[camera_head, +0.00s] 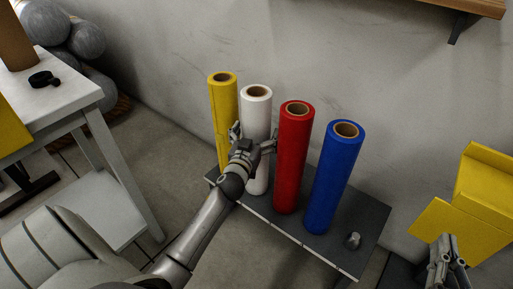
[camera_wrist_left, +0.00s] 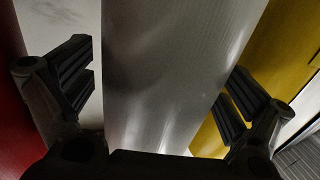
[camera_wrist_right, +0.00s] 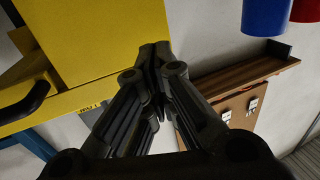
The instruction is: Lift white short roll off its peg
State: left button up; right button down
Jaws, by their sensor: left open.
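The white roll (camera_head: 257,112) stands upright on a dark grey platform (camera_head: 270,212), between the yellow and red rolls. Its peg is hidden. My left gripper (camera_head: 254,136) is open with one finger on each side of the white roll, around its middle. In the left wrist view the white roll (camera_wrist_left: 170,60) fills the space between the open fingers (camera_wrist_left: 158,92); a gap shows at the left finger, and the right finger is close to the roll. My right gripper (camera_head: 447,250) is empty at the lower right, its fingers together in the right wrist view (camera_wrist_right: 155,62).
A yellow roll (camera_head: 223,105) stands left of the white one, red (camera_head: 294,150) and blue (camera_head: 335,175) rolls right. A small grey stub (camera_head: 353,240) is at the platform's right end. A yellow box (camera_head: 485,190) is at right, a white table (camera_head: 60,105) at left, a wall behind.

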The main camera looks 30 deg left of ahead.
pick_arm(q)
jog(key=c, duration=2)
jog(key=shift+w+r, duration=0.1)
jog(key=shift+r, duration=0.3)
jog(key=shift+c, duration=0.8)
jog(key=shift+f, duration=0.1)
